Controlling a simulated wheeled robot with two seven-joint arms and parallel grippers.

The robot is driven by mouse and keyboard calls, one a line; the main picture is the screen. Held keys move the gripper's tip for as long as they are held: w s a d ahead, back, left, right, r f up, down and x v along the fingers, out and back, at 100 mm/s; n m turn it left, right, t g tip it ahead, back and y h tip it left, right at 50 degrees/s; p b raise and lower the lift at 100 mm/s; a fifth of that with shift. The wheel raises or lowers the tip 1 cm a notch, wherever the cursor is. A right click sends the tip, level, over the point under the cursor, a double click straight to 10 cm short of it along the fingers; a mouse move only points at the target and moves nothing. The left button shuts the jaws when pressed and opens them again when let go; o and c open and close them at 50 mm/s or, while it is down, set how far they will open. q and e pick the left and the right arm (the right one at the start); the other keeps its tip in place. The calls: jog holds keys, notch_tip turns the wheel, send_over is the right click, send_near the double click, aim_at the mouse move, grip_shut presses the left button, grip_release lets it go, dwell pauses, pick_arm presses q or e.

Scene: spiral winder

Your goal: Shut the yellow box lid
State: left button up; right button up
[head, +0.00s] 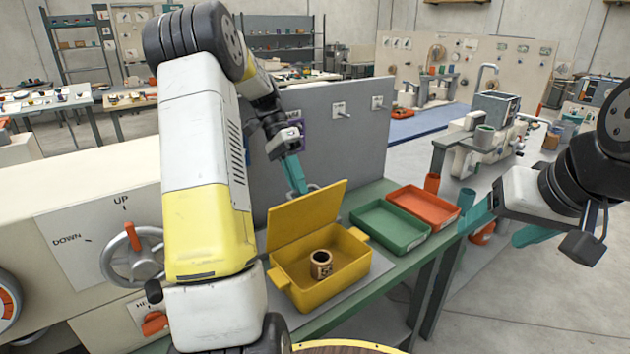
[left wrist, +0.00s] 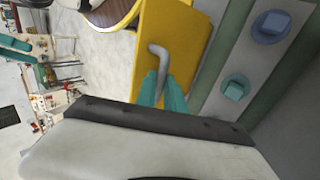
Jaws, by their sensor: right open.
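The yellow box (head: 318,285) stands on the bench with its yellow lid (head: 305,215) raised, tilted up at the back. A small brown-and-cream pot (head: 321,264) sits inside. My left gripper (head: 296,176) reaches down just behind the lid's upper edge. In the left wrist view my left gripper (left wrist: 164,92) has its teal fingers on either side of a bent grey rod (left wrist: 160,58), in front of the yellow lid (left wrist: 172,35). I cannot tell whether the fingers press on the rod. My right gripper (head: 506,224) is open and empty, right of the trays.
A green tray (head: 372,218) and an orange-red tray (head: 430,222) lie right of the box. A grey upright panel (head: 350,150) stands behind the bench. A handwheel (head: 136,262) is on the machine at left. Free floor shows at lower right.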

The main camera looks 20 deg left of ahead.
pick_arm(q)
jog(key=shift+a, duration=0.1)
dwell(0.3)
jog(key=o, duration=0.6)
jog(key=shift+c, duration=0.2)
jog(key=shift+w, duration=0.1)
jog(key=v, duration=0.7)
jog(key=shift+a+r, duration=0.2)
jog(key=shift+r, duration=0.1)
jog(key=shift+w, duration=0.1)
